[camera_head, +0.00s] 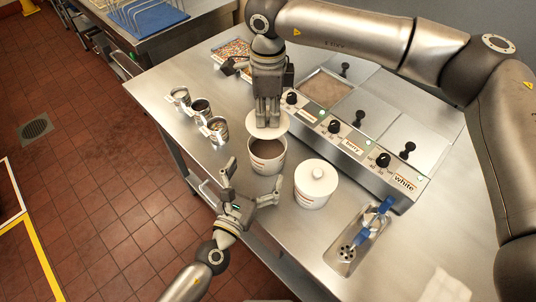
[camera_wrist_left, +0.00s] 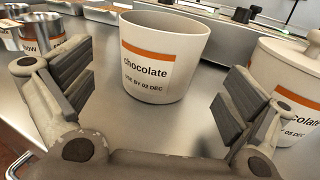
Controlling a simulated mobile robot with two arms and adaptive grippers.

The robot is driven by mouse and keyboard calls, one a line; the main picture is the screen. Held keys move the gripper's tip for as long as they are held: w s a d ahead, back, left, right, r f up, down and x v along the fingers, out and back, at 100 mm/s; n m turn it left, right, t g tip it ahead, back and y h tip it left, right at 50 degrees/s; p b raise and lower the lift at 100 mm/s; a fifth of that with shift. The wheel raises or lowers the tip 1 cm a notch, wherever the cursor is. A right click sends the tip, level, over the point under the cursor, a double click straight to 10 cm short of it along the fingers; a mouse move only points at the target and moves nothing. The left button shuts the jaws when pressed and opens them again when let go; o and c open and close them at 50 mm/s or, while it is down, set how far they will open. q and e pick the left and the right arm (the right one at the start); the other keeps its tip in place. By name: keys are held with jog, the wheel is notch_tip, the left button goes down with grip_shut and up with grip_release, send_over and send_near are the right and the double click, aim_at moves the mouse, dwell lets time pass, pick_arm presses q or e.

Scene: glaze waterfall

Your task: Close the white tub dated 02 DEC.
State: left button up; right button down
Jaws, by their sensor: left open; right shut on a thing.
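The open white tub (camera_head: 267,167) stands on the steel counter with brown contents showing inside. In the left wrist view, the tub (camera_wrist_left: 160,52) has an orange-banded label reading "chocolate" and "USE BY 02 DEC". My right gripper (camera_head: 267,123) is shut on a round white lid (camera_head: 282,128). The lid is over the far part of the tub's opening; I cannot tell whether it touches the rim. My left gripper (camera_head: 253,182) is open at the tub's near side. In its wrist view, the fingers (camera_wrist_left: 160,95) are spread to either side of the tub's lower front.
A similar lidded tub (camera_head: 312,188) stands close on the right; its label in the wrist view (camera_wrist_left: 288,98) ends in "05 DEC". Small metal cups (camera_head: 217,130) stand left. The warmer unit (camera_head: 345,145) is behind, and a tray with a blue-handled tool (camera_head: 361,242) is at right.

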aim_at(273, 140)
pick_arm(q)
jog(key=x, duration=0.8)
jog(key=shift+w, duration=0.15)
pick_arm(e)
jog(key=shift+a, duration=0.1)
pick_arm(q)
jog(key=shift+c, duration=0.3)
jog(key=c, duration=1.3)
pick_arm(e)
jog(key=shift+f, duration=2.45)
jog(key=shift+f, duration=0.9)
jog(key=shift+f, duration=0.6)
